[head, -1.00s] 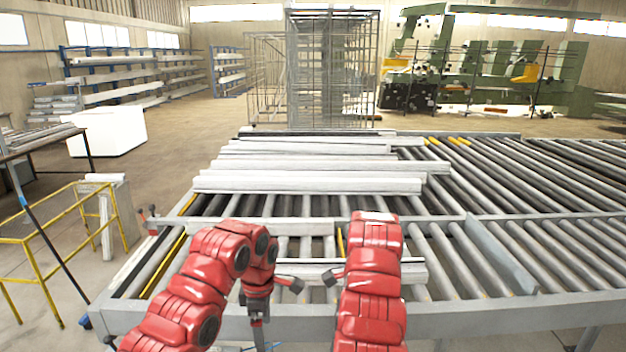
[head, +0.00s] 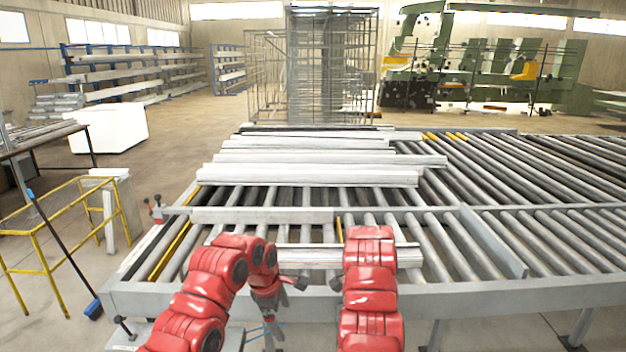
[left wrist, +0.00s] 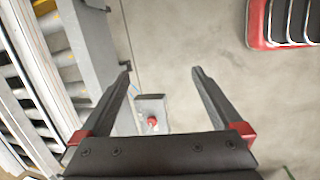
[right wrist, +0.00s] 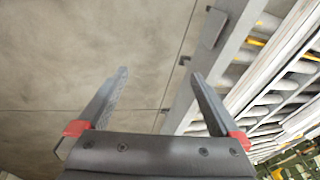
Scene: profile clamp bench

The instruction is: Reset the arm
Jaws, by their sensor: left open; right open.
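My left gripper (head: 273,328) hangs below my red left wrist, beside the front rail of the roller bench. In the left wrist view its two dark fingers (left wrist: 160,70) stand wide apart with nothing between them. In the head view my right gripper is hidden by my red right arm. In the right wrist view its fingers (right wrist: 160,72) are also apart and empty, with concrete floor and the bench edge beyond. Both arms are bent over the front of the roller bench (head: 480,294). Pale profiles (head: 310,172) lie on its far rollers.
A shorter profile (head: 400,256) lies on the near rollers, partly behind my arms. A yellow rail frame (head: 62,262) stands left of the bench. A wire cage (head: 333,60) stands behind it. The near rollers at the right are bare. Open floor shows in both wrist views.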

